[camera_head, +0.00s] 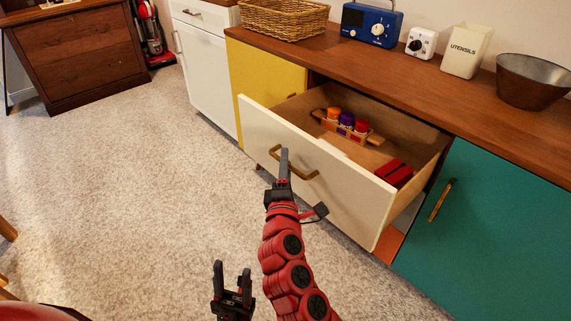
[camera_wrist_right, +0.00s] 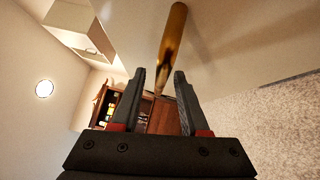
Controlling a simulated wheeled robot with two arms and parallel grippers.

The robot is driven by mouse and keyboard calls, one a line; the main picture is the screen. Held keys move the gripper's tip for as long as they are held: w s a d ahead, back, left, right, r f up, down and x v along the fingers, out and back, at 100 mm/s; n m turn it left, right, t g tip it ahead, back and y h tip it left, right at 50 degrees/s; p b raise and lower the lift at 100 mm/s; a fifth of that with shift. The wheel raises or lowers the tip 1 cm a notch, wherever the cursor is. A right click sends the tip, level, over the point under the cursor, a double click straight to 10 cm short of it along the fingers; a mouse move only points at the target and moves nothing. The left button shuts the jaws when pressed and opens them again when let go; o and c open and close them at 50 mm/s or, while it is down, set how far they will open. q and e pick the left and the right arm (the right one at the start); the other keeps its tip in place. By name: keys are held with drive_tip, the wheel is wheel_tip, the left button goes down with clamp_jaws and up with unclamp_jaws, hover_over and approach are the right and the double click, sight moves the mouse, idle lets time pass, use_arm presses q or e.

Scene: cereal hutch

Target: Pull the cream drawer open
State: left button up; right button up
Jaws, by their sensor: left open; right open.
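The cream drawer (camera_head: 300,165) is pulled well out of the cabinet, so its inside shows. Its brass bar handle (camera_head: 303,172) is on the front panel. My right gripper (camera_head: 284,160) is at the left part of this handle, with its jaws open. In the right wrist view, the brass handle (camera_wrist_right: 172,40) reaches down between the two spread fingers (camera_wrist_right: 160,76); I cannot tell whether either finger touches it. My left gripper (camera_head: 232,278) is open and empty, low over the carpet and away from the drawer.
In the drawer are a small rack of colourful-lidded jars (camera_head: 345,122) and a red item (camera_head: 394,173). A teal door (camera_head: 490,220) is to the right, a yellow door (camera_head: 265,75) to the left. The countertop (camera_head: 400,75) holds several items.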

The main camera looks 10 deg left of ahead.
drive_tip(key=p+v, duration=0.1)
drive_tip(key=v, duration=1.6)
drive_tip(key=shift+s+p, duration=0.25)
drive_tip(key=shift+p, duration=0.1)
